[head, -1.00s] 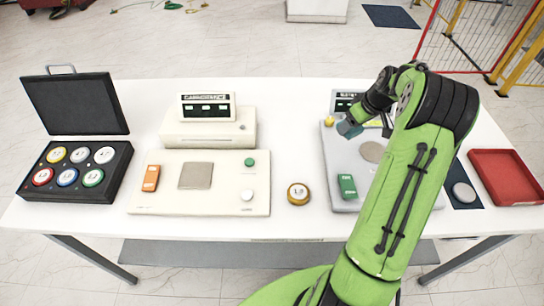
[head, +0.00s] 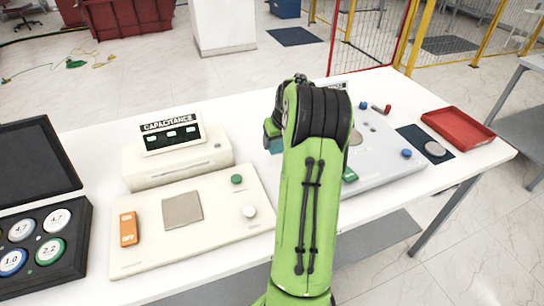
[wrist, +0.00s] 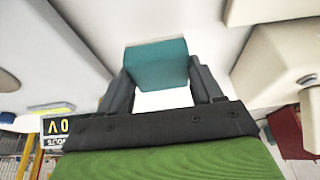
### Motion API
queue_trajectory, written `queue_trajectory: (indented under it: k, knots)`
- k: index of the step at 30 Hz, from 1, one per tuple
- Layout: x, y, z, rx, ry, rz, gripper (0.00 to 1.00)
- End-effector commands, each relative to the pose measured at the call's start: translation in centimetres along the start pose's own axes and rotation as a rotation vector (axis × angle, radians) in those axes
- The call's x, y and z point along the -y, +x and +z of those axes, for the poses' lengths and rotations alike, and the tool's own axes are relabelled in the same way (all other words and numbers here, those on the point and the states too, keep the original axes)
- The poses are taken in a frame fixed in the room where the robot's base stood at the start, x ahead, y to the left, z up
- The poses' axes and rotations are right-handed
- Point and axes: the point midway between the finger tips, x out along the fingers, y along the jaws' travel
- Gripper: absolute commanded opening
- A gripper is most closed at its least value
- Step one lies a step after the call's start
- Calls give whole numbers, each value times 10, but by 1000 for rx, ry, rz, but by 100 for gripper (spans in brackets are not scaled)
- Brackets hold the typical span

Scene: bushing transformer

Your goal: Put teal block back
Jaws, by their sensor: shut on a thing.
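The teal block (wrist: 157,65) is between the two black fingers of my gripper (wrist: 160,72) in the wrist view, with pale surfaces around it. My gripper is shut on it. In the head view my green arm hides most of the gripper, and a small teal patch, likely the block (head: 277,146), shows just left of the arm. It is near the left edge of the grey panel (head: 385,165) at the right of the table. I cannot tell whether the block touches anything below it.
A cream capacitance unit (head: 178,160) with a display stands left of my arm, its cream panel (head: 150,240) in front. An open black case (head: 75,265) holds labelled discs at far left. A red tray (head: 458,127) and a dark mat (head: 418,135) bearing a grey disc lie at right.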

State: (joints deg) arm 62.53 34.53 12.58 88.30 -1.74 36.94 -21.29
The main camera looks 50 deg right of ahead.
Motion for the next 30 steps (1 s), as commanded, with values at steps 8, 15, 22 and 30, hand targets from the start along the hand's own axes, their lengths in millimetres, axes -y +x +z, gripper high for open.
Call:
queue_trajectory:
  k: [8,15,22,30]
  knots:
    - [0,42,18,1,-2,-1,32]
    - [0,42,17,1,-2,-1,32]
    - [0,44,18,2,-2,-1,87]
    - [0,43,18,1,-3,-1,91]
